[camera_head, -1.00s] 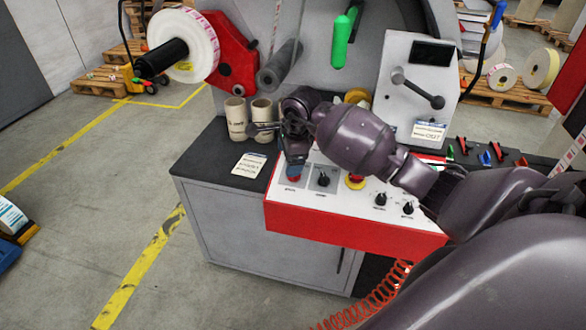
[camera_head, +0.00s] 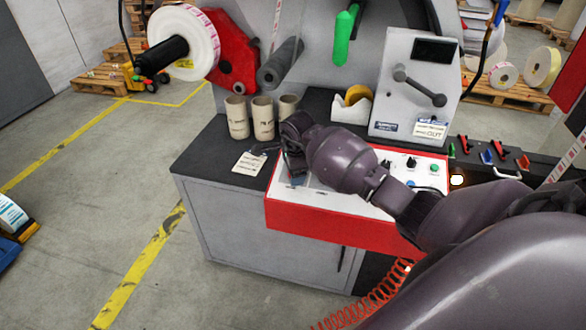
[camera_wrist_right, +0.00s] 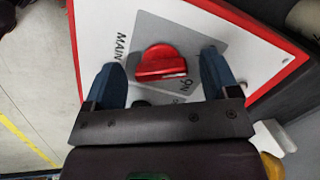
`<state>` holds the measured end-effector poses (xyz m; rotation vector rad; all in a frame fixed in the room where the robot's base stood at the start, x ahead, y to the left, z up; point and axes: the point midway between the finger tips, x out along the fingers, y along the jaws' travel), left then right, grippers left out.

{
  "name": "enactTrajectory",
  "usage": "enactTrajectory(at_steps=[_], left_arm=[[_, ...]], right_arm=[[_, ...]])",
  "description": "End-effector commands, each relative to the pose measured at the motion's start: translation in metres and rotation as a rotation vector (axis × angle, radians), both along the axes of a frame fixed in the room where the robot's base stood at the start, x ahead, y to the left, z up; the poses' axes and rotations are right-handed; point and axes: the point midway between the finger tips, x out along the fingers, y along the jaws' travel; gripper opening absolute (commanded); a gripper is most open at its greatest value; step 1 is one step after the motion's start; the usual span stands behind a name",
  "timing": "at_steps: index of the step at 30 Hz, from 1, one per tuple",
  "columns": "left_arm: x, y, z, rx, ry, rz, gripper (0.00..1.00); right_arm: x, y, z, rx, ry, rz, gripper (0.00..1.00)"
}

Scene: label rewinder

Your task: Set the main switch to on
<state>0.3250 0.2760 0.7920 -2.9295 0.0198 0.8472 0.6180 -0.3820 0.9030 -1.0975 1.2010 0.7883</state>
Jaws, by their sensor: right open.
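The main switch (camera_wrist_right: 162,64) is a red knob on a grey plate marked MAIN, seen in the right wrist view. It lies roughly crosswise in that view, with an ON mark by its right end. My right gripper (camera_wrist_right: 160,80) is open, its two blue fingertips on either side of the knob with gaps to it. I cannot tell how deep the fingertips reach. In the head view my right gripper (camera_head: 294,168) is at the left end of the red-edged control panel (camera_head: 330,226), and my arm hides the switch. My left gripper is not in view.
Three cardboard cores (camera_head: 263,118) and a paper card (camera_head: 249,163) are close behind and left of the gripper. A grey crank box (camera_head: 409,75) stands behind the panel.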

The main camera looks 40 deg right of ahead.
Motion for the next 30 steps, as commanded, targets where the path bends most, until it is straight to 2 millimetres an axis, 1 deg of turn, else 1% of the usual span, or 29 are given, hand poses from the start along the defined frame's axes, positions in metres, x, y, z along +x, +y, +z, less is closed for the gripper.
enactTrajectory(at_steps=[3, 10, 11, 18, 20, 30], left_arm=[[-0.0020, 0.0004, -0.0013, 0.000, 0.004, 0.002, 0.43], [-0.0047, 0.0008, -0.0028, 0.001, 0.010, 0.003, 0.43], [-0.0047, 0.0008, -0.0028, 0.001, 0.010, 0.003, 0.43], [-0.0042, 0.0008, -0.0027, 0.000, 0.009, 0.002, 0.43], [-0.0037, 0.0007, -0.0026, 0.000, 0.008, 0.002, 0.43], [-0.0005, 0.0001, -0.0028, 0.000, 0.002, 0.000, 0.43]], right_arm=[[0.0006, -0.0004, -0.0031, -0.001, 0.000, 0.001, 0.81], [0.0007, -0.0004, -0.0032, -0.001, -0.001, 0.001, 0.81], [0.0007, -0.0004, -0.0032, -0.001, -0.001, 0.001, 0.78], [0.0007, -0.0003, -0.0031, 0.000, 0.000, 0.001, 0.41], [0.0007, -0.0003, -0.0031, 0.000, 0.000, 0.001, 0.32], [0.0008, -0.0015, -0.0030, 0.003, -0.007, -0.034, 0.32]])
